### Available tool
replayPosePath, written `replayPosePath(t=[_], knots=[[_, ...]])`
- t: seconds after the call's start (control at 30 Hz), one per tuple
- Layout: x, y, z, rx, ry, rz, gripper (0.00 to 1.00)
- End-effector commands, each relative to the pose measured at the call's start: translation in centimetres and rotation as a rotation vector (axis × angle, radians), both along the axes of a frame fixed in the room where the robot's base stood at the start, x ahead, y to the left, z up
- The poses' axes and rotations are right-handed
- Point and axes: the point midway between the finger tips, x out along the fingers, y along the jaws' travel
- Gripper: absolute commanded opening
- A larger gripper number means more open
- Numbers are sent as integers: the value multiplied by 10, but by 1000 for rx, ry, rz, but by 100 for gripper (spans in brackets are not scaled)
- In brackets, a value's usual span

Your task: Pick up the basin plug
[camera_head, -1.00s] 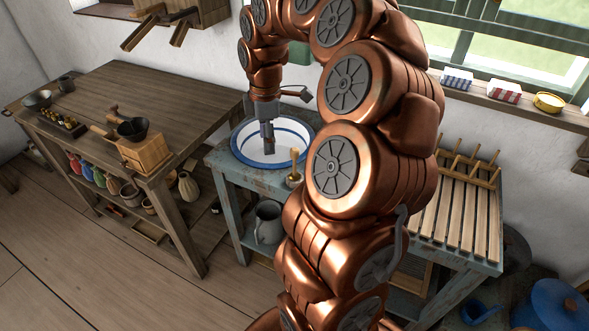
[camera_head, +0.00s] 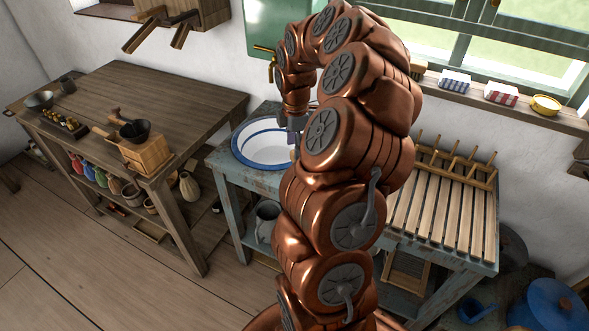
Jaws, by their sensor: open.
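The white basin (camera_head: 246,158) with blue rings sits on the worn blue-grey washstand (camera_head: 228,178). I cannot make out the basin plug; the basin's right part is hidden behind my arm. My gripper (camera_head: 293,146) hangs down at the basin's right side, partly covered by my own arm. Its fingertips are hardly visible; it is open, and I see nothing held in it. A small purplish patch shows by the gripper, too small to identify.
A wooden slatted drying rack (camera_head: 440,205) stands right of my arm. A grey jug (camera_head: 266,220) is on the shelf below. A brass tap (camera_head: 270,66) is on the wall behind. A wooden table (camera_head: 150,95) with a coffee grinder (camera_head: 145,152) stands at left.

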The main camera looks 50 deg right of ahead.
Motion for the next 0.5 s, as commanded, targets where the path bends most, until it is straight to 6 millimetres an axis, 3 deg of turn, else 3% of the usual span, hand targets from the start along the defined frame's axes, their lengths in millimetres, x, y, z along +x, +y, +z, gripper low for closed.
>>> replayPosePath(t=[0.23, 0.5], knots=[[-1, 2, -28, 4, 7, 0, 57], [0, 2, -31, 1, 3, 0, 55]])
